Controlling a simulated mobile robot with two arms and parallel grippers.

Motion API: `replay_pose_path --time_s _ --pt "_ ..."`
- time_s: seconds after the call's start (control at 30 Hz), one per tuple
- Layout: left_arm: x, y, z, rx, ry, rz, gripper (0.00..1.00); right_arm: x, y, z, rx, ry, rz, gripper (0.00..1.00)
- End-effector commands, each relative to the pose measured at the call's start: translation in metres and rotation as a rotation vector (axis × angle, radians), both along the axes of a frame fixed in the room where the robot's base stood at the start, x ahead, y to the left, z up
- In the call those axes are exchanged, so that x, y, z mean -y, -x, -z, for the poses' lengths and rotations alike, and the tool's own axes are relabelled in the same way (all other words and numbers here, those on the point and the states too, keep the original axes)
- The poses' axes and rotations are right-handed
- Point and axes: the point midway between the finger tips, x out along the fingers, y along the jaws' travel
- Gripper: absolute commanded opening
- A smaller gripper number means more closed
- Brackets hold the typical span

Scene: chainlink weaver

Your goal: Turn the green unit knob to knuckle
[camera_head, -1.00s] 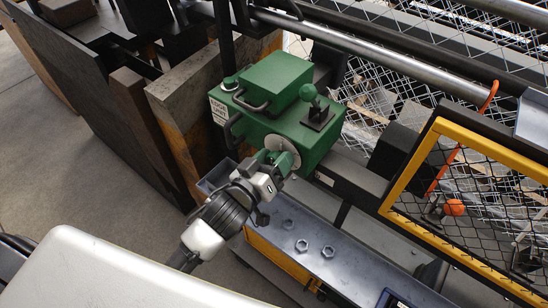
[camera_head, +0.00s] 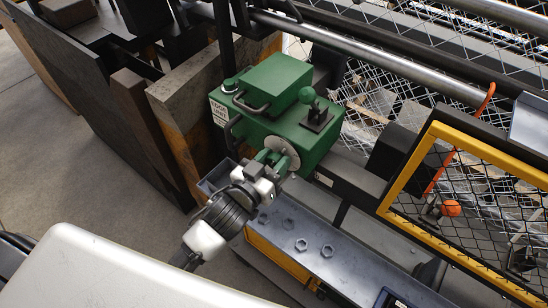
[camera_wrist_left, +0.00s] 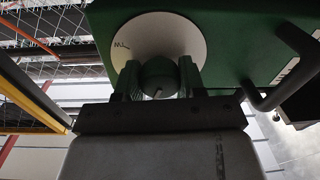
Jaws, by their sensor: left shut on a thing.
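The green unit (camera_head: 265,95) is a green metal box at the centre of the head view. A pale round dial (camera_head: 283,152) is on its near face, and it also shows in the left wrist view (camera_wrist_left: 165,32) with a small dark mark on its left part. The round green knob (camera_wrist_left: 158,76) stands in front of the dial with a short light line on it. My left gripper (camera_head: 272,163) is shut on the knob, one finger on each side in the left wrist view (camera_wrist_left: 159,80). In the head view the fingers mostly hide the knob. My right gripper is not in view.
A grey tray (camera_head: 345,270) with several hex nuts lies below my left gripper. A yellow-framed mesh guard (camera_head: 400,185) stands at the right. Wooden blocks (camera_head: 185,90) stand left.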

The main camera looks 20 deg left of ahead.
Motion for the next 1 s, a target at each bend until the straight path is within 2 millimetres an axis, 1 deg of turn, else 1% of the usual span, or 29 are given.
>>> replay_pose_path --time_s 0.3,0.5,0.8,1.0 --pt "0.000 0.000 -0.001 0.102 -0.281 -0.001 0.16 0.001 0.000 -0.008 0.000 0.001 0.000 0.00" --pt "0.000 0.000 -0.001 0.158 -0.435 0.000 0.16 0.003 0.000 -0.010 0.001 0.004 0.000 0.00" --pt "0.001 0.000 -0.001 0.215 -0.588 -0.001 0.16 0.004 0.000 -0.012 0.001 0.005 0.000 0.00" --pt "0.001 0.000 -0.001 0.233 -0.634 -0.001 0.16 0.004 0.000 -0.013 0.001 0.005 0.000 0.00"
